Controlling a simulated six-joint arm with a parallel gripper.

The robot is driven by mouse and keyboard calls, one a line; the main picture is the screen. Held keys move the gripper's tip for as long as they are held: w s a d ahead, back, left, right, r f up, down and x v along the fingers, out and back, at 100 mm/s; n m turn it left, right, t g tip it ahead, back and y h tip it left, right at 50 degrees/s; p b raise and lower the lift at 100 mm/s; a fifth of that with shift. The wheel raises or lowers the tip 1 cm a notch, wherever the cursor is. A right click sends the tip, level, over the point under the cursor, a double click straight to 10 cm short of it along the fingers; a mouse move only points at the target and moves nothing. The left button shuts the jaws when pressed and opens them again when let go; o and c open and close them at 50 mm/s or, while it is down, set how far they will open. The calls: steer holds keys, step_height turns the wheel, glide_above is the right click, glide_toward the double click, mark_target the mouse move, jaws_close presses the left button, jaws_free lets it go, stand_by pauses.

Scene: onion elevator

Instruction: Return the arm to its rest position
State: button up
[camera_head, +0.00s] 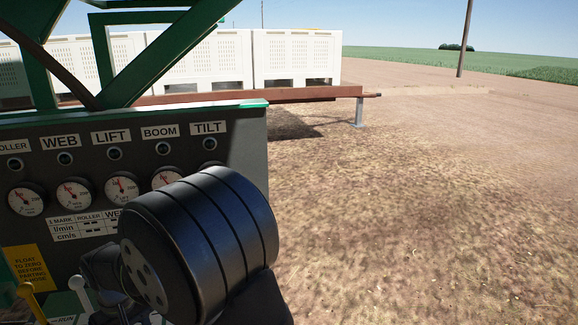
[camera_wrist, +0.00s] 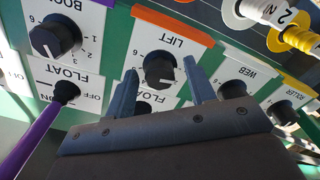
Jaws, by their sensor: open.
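The fingers reach toward a control panel, on either side of the black LIFT knob (camera_wrist: 158,70). I cannot tell whether a finger touches the panel. In the head view the large black cylinder at lower centre is part of my arm and hides part of the gauge panel (camera_head: 240,130). The gripper's fingers cannot be made out there.
The wrist view shows a BOOM knob (camera_wrist: 52,38), a WEB knob (camera_wrist: 234,90), a ROLLER knob (camera_wrist: 283,112), a purple FLOAT lever (camera_wrist: 40,125) and hose fittings (camera_wrist: 258,10). White crates (camera_head: 295,57) stand on a brown trailer (camera_head: 310,93). Open dirt ground lies right.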

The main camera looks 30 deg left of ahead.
steer(key=m, duration=1.1)
steer(key=shift+m, duration=0.4)
steer(key=o, duration=1.1)
steer(key=w+d+r+n+t, duration=0.1)
steer(key=w+r, duration=0.1)
steer(key=r, duration=0.8)
steer(key=w+d+r+n+t, duration=0.1)
steer(key=w+r+n+t, duration=0.15)
steer(key=r, duration=0.75)
steer(key=w+d+r+n+t, duration=0.1)
steer(key=w+r, duration=0.1)
steer(key=r, duration=0.9)
steer(key=x, duration=1)
steer(key=shift+a+y, duration=0.3)
steer(key=shift+a, duration=0.05)
steer(key=shift+f, duration=0.1)
